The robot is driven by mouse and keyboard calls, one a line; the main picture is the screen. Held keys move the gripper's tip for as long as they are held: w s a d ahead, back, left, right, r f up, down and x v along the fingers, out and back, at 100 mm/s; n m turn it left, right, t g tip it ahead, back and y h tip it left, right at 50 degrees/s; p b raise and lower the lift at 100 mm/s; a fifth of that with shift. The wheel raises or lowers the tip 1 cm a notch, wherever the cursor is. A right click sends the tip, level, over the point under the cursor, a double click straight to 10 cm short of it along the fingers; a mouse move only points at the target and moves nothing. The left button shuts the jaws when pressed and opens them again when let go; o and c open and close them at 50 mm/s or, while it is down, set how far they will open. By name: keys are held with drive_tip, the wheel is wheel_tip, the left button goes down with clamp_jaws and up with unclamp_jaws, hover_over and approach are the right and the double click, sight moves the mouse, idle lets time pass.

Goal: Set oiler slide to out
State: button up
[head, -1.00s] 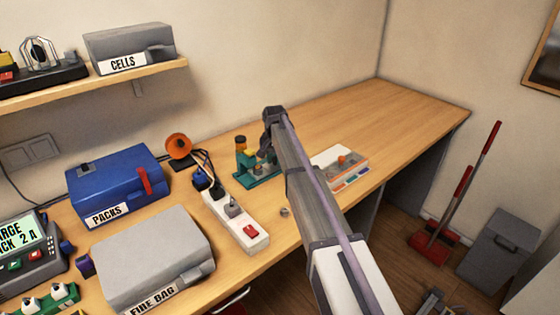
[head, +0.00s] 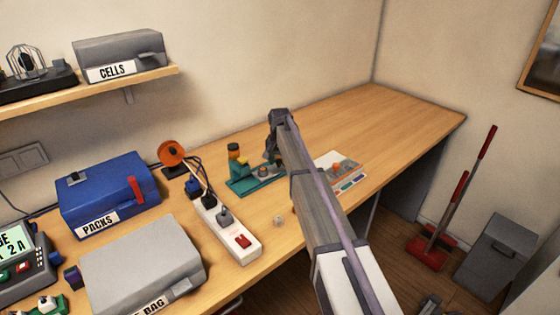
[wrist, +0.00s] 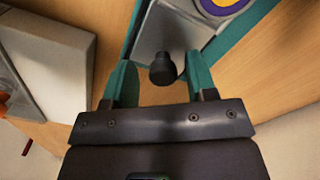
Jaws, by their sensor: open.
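I cannot tell the slide's position. In the head view my arm's end covers the right side of the oiler.
The bench's far right is clear.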

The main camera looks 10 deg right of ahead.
wheel_tip(320, 180, up, 11)
drive_tip(key=p, duration=1)
drive_tip(key=shift+p, duration=0.4)
drive_tip(key=shift+f, duration=0.1)
drive_tip(key=s+n, duration=0.4)
drive_tip(key=s, duration=3.6)
drive_tip(key=shift+d+n, duration=0.4)
